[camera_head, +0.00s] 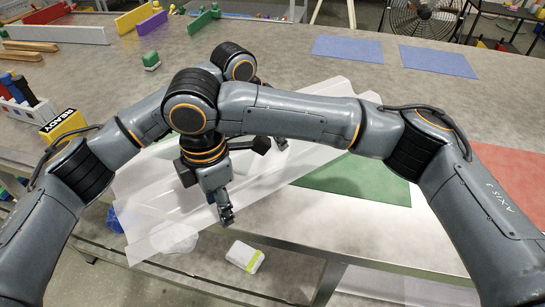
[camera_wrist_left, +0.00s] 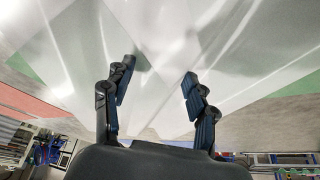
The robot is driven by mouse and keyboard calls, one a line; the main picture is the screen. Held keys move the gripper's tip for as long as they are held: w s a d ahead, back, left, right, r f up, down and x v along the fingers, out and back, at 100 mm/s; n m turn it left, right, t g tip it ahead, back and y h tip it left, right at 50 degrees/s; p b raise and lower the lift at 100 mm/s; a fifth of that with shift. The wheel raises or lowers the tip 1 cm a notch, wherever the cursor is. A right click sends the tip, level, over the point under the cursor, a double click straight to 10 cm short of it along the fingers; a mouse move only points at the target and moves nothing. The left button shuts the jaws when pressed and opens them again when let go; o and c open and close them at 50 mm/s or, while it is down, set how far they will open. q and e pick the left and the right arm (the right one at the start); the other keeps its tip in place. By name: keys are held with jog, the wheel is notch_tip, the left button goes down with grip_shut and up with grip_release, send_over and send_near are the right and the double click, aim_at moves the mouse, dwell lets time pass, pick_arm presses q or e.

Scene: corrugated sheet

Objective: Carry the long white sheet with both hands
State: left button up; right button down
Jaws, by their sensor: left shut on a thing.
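The long white sheet (camera_head: 165,205) is translucent and ridged. It lies diagonally across the grey table, with its near-left end out past the front edge. In the left wrist view the sheet (camera_wrist_left: 200,45) fills the upper part. My left gripper (camera_wrist_left: 158,76) is closed on the sheet, its two fingers on either side of a ridge with a visible gap between them. In the head view it is mostly hidden behind my right forearm. My right gripper (camera_head: 225,209) points down over the sheet's near part; whether its fingers are apart or touch the sheet is unclear.
A green mat (camera_head: 360,178) lies partly under the sheet, with a red mat (camera_head: 500,175) to its right. Two blue mats (camera_head: 347,48) lie at the back. A yellow READY block (camera_head: 62,124) stands at left. A white box (camera_head: 245,256) sits below the table's front edge.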

pick_arm(q)
jog(key=shift+w+f+b, duration=0.1)
jog(key=shift+f+b, duration=0.2)
jog(key=shift+f, duration=0.15)
pick_arm(e)
jog(key=shift+f, duration=0.5)
pick_arm(q)
jog(key=o, duration=1.5)
jog(key=shift+r, duration=0.25)
jog(key=shift+c, duration=0.2)
pick_arm(e)
jog(key=c, duration=0.7)
grip_release()
jog(key=shift+r, duration=0.2)
jog(key=shift+o, duration=0.2)
jog(key=shift+r, duration=0.15)
pick_arm(q)
jog(key=v, duration=1.2)
pick_arm(e)
notch_tip(320, 180, up, 12)
pick_arm(q)
jog(key=shift+a+f, duration=0.1)
